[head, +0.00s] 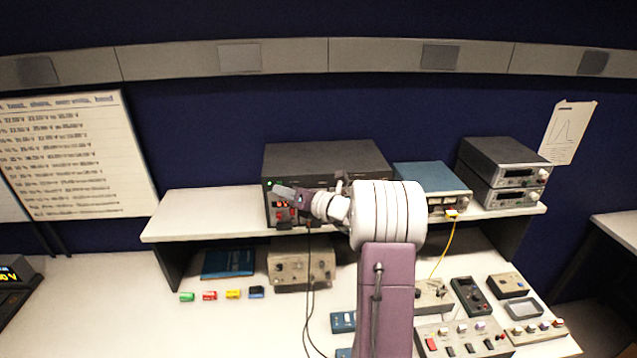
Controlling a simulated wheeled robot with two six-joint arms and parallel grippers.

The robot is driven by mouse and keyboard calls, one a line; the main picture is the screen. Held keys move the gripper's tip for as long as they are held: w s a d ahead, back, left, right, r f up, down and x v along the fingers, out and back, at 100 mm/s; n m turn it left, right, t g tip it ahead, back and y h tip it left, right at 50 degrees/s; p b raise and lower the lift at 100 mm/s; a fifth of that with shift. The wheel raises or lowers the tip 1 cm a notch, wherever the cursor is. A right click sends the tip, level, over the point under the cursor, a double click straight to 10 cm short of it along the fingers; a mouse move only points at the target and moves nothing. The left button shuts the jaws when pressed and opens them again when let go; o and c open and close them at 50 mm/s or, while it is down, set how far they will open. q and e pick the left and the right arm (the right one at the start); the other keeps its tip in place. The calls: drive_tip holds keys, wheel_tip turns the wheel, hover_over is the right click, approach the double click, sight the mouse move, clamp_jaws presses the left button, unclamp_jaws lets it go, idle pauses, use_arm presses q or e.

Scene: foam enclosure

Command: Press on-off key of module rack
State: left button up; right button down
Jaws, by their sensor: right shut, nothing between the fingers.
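The module rack appears to be the large black box (326,155) on the white shelf. Its front carries a small green light near the top left corner, with red lit or coloured parts (282,214) below it. My right gripper (281,190) is shut and empty, pointing left in front of the upper left of that front. Its tip overlaps the panel in the picture; I cannot tell whether it touches. My arm hides the right part of the front, and I cannot make out the on-off key. My left gripper is out of view.
A blue-topped instrument (431,178) and two stacked grey instruments (503,165) share the shelf (190,214). A beige box (299,264), a blue book (229,262), small coloured blocks (233,294) and several modules (463,336) lie on the bench below. A yellow cable (444,250) hangs down.

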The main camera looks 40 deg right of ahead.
drive_tip(key=s+a, duration=0.1)
drive_tip(key=s+a+b, duration=0.1)
drive_tip(key=s, duration=0.1)
drive_tip(key=s+a+b, duration=0.1)
drive_tip(key=s, duration=0.1)
idle(0.3)
